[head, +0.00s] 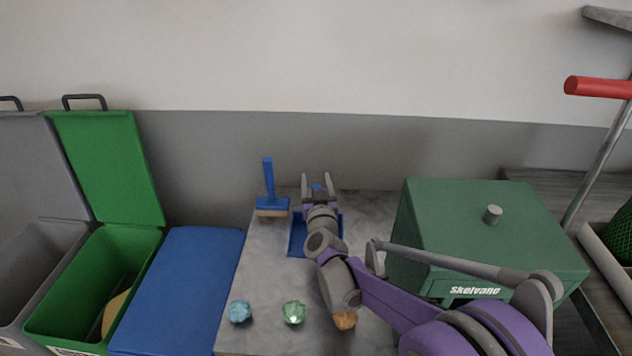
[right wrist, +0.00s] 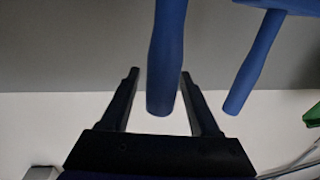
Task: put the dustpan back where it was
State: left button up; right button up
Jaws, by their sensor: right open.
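The blue dustpan (head: 297,240) is on the grey counter, partly hidden behind my right arm. My right gripper (head: 317,178) is open over it, with the tip of a blue handle showing between its fingers. In the right wrist view, the dustpan's blue handle (right wrist: 166,55) reaches down between the open fingers of the gripper (right wrist: 161,74), with a gap on each side. The blue hand brush (head: 270,188) with pale bristles stands upright left of the dustpan; its handle (right wrist: 252,65) shows at the right in the wrist view. My left gripper is out of view.
Crumpled blue (head: 240,312), green (head: 294,313) and orange (head: 344,320) pieces lie on the counter's front. A green box (head: 485,225) stands right. An open green bin (head: 60,305), a grey bin (head: 20,280) and a blue lid (head: 185,290) are left. A wall stands behind.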

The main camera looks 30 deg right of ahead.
jog(key=v, duration=1.2)
